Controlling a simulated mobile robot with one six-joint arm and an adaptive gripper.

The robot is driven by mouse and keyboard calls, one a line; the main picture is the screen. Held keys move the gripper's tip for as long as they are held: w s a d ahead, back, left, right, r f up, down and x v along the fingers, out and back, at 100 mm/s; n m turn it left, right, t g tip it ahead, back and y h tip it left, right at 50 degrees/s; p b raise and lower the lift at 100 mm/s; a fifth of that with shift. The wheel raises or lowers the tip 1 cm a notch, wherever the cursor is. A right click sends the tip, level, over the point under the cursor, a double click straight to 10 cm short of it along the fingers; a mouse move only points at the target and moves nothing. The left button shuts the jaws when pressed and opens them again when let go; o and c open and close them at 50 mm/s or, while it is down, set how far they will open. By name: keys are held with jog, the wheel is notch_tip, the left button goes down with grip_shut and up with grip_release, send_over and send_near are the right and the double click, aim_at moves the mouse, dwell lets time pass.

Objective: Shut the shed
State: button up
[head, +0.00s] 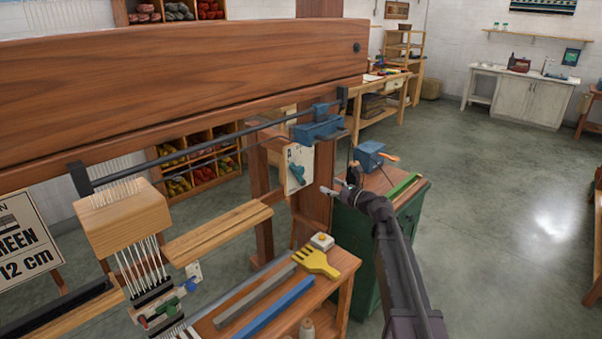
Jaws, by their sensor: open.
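The loom has a thick wooden top beam (180,85) and a metal rail (200,150) below it. A wooden block (122,215) at left carries many white strands (143,262) that hang down; the shed itself cannot be made out clearly. A white plate (293,155) with a blue lever (297,174) is fixed near the loom's right post. A blue block (318,126) sits at the rail's right end. My gripper (331,187) is open and empty, a little right of the lever and apart from it in the picture.
A wooden bench (335,268) in front holds a yellow comb (316,261), a blue bar (275,307) and a grey bar (255,297). A green cabinet (352,235) with a blue tool (370,154) on top stands behind my arm. The floor at right is clear.

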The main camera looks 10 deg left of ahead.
aim_at(302, 172)
jog(key=x, duration=1.3)
jog(key=shift+w+a, duration=0.25)
grip_shut()
jog(key=shift+d, duration=0.1)
